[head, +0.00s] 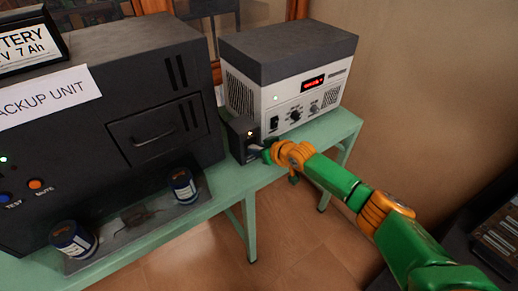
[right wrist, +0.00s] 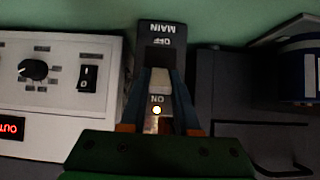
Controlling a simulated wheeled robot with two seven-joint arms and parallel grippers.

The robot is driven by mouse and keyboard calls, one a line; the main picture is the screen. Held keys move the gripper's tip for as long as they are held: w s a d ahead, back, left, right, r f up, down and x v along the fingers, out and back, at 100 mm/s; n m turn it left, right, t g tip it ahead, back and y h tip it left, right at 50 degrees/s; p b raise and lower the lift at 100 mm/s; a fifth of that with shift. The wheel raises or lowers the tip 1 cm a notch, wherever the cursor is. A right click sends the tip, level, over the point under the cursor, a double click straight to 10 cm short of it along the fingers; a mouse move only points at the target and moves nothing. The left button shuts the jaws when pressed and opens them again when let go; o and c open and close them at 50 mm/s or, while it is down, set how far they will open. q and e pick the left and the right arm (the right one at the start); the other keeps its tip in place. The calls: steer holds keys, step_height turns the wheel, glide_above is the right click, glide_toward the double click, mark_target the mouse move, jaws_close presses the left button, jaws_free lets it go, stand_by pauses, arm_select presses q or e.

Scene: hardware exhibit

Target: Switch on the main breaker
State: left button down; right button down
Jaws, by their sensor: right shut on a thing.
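The main breaker (head: 238,138) is a small dark box on the green bench, between the black backup unit and the grey-white instrument. An amber lamp on it is lit. In the right wrist view the breaker (right wrist: 161,30) appears upside down, with MAIN, OFF and ON labels. Its pale lever (right wrist: 158,80) is beside the ON label, with a dark slot between it and OFF. My right gripper (head: 260,149) is at the breaker's front; its fingers (right wrist: 159,92) are shut on the lever from both sides. My left gripper is out of view.
The backup unit (head: 110,75) stands close left of the breaker, the instrument (head: 290,85) with a red display close right. Two dark blue cylinders (head: 183,186) (head: 73,240) stand on a tray before the backup unit. The floor ahead of the green bench (head: 225,183) is free.

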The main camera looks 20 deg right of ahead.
steer(key=shift+r, duration=0.15)
steer(key=shift+w, duration=0.1)
stand_by(0.3)
steer(key=c, duration=0.6)
jaws_free()
steer(key=shift+c, duration=0.2)
steer(key=p+v, duration=0.1)
steer(key=v, duration=0.6)
steer(key=shift+p, duration=0.35)
steer(key=shift+r, duration=0.1)
